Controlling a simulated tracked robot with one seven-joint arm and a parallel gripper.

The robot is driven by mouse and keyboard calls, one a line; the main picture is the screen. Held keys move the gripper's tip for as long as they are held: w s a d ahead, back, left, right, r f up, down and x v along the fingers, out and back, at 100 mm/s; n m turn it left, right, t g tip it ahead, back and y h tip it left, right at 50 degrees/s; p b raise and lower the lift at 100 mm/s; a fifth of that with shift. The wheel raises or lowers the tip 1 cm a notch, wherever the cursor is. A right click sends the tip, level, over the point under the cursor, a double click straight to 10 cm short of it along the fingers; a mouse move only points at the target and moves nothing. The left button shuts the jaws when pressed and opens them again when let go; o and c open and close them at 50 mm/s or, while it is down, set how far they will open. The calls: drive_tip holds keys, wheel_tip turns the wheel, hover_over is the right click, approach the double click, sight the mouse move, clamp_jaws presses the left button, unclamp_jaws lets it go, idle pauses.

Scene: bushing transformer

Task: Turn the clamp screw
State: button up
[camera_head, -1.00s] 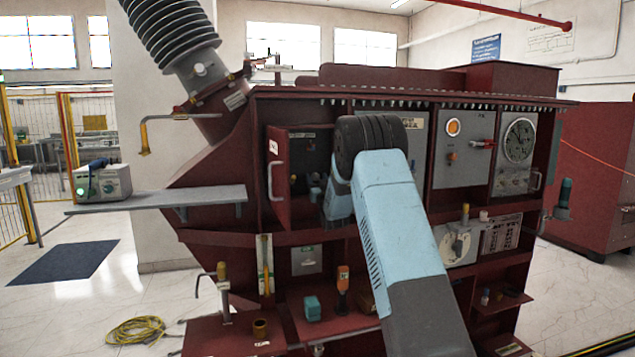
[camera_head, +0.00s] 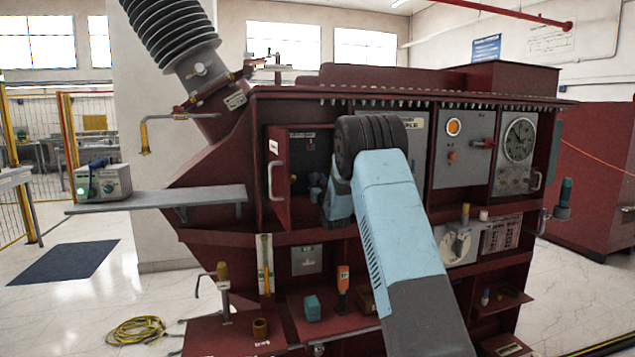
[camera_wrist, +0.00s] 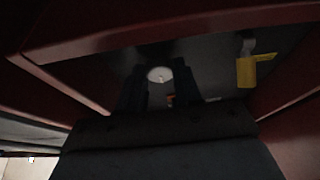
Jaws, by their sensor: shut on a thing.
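In the wrist view, a small pale round head (camera_wrist: 159,74), which looks like the clamp screw, sits between the two dark fingers of my gripper (camera_wrist: 162,84). The fingers are closed around it, one on each side. The picture is dark, so the contact and the screw's turn angle are hard to make out. In the head view, my blue arm reaches into an open compartment of the dark red transformer (camera_head: 205,205). My arm hides much of the compartment, and the screw cannot be made out there.
The compartment's red door (camera_head: 277,180) stands open at its left. In the wrist view a yellow tag (camera_wrist: 256,71) hangs to the right of the fingers, and red walls frame the space closely. A grey shelf (camera_head: 160,198) juts out to the left.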

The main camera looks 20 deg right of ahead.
drive_tip(key=shift+n, duration=0.3)
drive_tip(key=n+y, duration=0.2)
drive_tip(key=n, duration=0.2)
drive_tip(key=n+g+y, duration=0.1)
drive_tip(key=n+y, duration=0.1)
drive_tip(key=n, duration=0.1)
drive_tip(key=shift+d+n, duration=0.15)
drive_tip(key=shift+n, duration=0.25)
drive_tip(key=n+g+y, duration=0.1)
drive_tip(key=n, duration=0.3)
drive_tip(key=n+g+y, duration=0.1)
drive_tip(key=n, duration=0.3)
drive_tip(key=shift+r+g, duration=0.1)
drive_tip(key=shift+g, duration=0.2)
drive_tip(key=n+g, duration=0.1)
drive_tip(key=n, duration=0.2)
drive_tip(key=n+g, duration=0.1)
drive_tip(key=n, duration=0.2)
drive_tip(key=shift+r+g, duration=0.1)
drive_tip(key=shift+g, duration=0.2)
drive_tip(key=n, duration=0.2)
drive_tip(key=n+g+h, duration=0.1)
drive_tip(key=n, duration=0.2)
drive_tip(key=shift+g, duration=0.3)
drive_tip(key=shift+d, duration=0.1)
drive_tip(key=o, duration=1)
drive_tip(key=shift+r, duration=0.2)
